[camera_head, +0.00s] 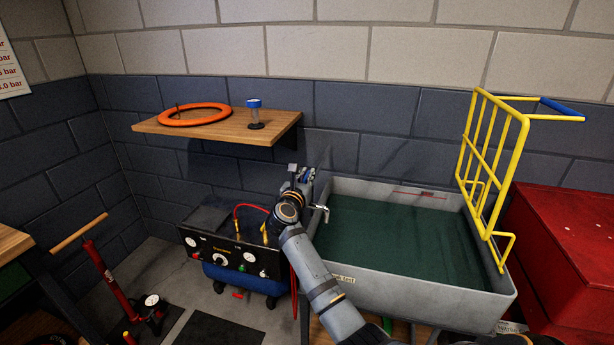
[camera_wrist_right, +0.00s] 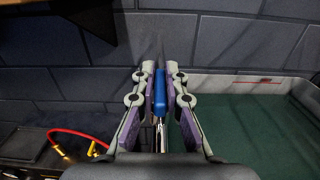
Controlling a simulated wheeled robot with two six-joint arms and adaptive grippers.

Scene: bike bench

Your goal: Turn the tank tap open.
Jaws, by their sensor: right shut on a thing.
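The grey tank (camera_head: 420,292) holds dark green water and stands right of centre in the head view. The metal spout of the tank tap (camera_head: 321,211) shows at the tank's left edge. My right gripper (camera_head: 302,176) is at the tap, just above and left of the spout. In the right wrist view my right gripper (camera_wrist_right: 159,85) has its fingers closed around the tap's blue handle (camera_wrist_right: 183,95), with shiny metal below it. The gripper and wrist hide most of the tap in the head view. My left gripper is out of view.
A compressor with a gauge panel (camera_head: 232,256) and red hose stands left of the tank. A wooden shelf (camera_head: 220,128) with an orange ring (camera_head: 195,114) hangs above it. A yellow rack (camera_head: 490,160) rises at the tank's right, beside a red cabinet (camera_head: 562,235).

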